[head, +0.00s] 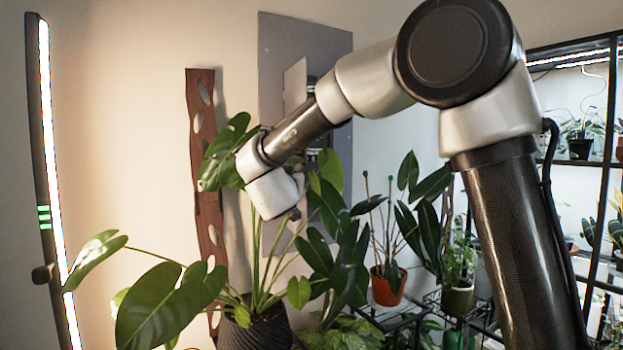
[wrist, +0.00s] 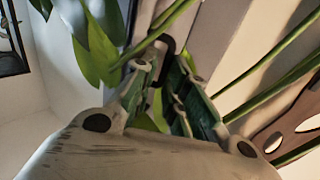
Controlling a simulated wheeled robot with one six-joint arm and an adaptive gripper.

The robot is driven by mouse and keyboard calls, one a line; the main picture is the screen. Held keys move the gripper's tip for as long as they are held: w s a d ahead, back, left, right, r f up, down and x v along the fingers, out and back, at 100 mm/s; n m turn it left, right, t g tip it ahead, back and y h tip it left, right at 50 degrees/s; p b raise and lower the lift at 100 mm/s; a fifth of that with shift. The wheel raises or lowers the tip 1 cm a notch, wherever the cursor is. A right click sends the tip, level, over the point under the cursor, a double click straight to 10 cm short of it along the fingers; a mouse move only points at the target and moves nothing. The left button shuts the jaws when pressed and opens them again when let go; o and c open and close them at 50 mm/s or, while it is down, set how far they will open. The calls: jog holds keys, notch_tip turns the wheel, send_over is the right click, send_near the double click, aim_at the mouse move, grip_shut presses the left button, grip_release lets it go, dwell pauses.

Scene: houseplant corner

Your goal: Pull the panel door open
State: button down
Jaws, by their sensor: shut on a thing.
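The grey panel (head: 275,40) hangs on the wall behind my arm. Its paler door (head: 295,84) seems to stand out at an angle, with a dark strip beside its right edge. My arm and leaves cover much of the opening. In the wrist view, my gripper (wrist: 170,62) has its fingers close around a dark part beside a pale grey surface, apparently the door. Leaves and shadow blur the exact grip, and a green leaf shows between the fingers. In the head view, the fingertips are hidden by the wrist and leaves.
A large plant in a dark ribbed pot (head: 255,328) stands below my wrist, its stems close to my gripper. A brown slotted board (head: 204,150) is left of the panel. A light bar (head: 45,150) stands far left. An orange pot (head: 388,286) and shelving are right.

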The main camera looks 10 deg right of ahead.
jog(key=w+a+m+g+h, duration=0.3)
jog(key=a+m+h, duration=0.1)
jog(key=a+h, duration=0.3)
jog(key=shift+a+r+m, duration=0.4)
jog(key=c, duration=1.9)
grip_release()
jog(key=o, duration=0.9)
jog(key=shift+w+d+f+g, duration=0.1)
jog(key=shift+w+d+g, duration=0.2)
jog(key=shift+w+d, duration=0.15)
jog(key=shift+a, duration=0.15)
jog(key=shift+c, duration=0.3)
jog(key=shift+s+a, duration=0.15)
jog(key=shift+s, duration=0.05)
jog(key=shift+c, duration=0.9)
